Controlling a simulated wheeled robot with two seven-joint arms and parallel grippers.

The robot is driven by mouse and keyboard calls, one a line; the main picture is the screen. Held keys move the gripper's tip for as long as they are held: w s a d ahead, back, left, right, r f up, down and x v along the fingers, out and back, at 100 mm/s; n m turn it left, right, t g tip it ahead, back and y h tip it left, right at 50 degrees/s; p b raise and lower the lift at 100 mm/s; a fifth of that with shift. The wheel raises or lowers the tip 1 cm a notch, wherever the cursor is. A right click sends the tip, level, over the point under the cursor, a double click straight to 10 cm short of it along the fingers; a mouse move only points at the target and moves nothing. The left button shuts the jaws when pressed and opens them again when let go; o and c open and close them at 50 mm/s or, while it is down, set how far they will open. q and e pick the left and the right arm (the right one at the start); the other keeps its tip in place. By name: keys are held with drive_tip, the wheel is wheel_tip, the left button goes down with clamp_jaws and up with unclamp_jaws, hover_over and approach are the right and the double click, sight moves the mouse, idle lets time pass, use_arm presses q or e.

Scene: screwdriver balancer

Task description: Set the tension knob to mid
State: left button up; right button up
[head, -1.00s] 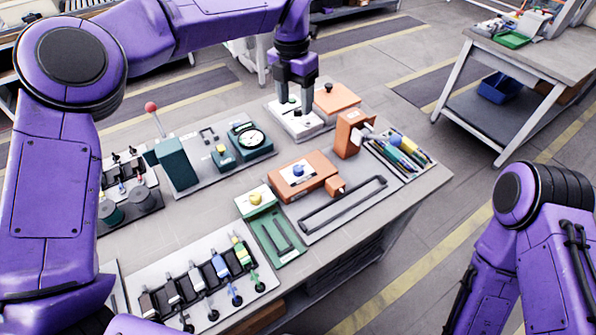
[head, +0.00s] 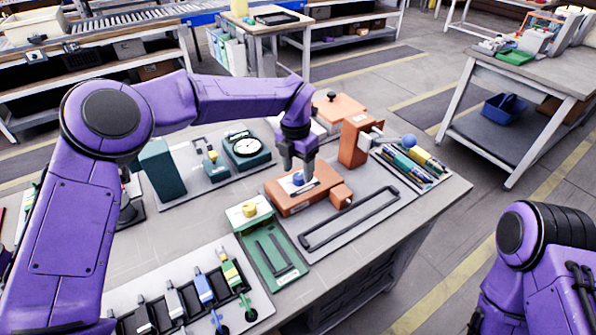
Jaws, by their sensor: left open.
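A blue knob (head: 298,179) sits on the white dial plate of a low orange box (head: 318,193) near the middle of the bench. I cannot read its markings, so its setting does not show. My left gripper (head: 299,172) points down at this knob, with its fingers open around or just above it; I cannot tell if they touch it. The fingers partly cover the knob and plate. My right gripper is out of view; only part of my right arm shows at the lower right.
An upright orange block (head: 357,140) and a tray of screwdrivers (head: 412,166) are to the right. A dial gauge (head: 246,148) stands behind.

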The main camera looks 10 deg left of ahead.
use_arm(q)
drive_tip(key=shift+f, duration=0.8)
drive_tip(key=shift+c, duration=0.2)
drive_tip(key=c, duration=1)
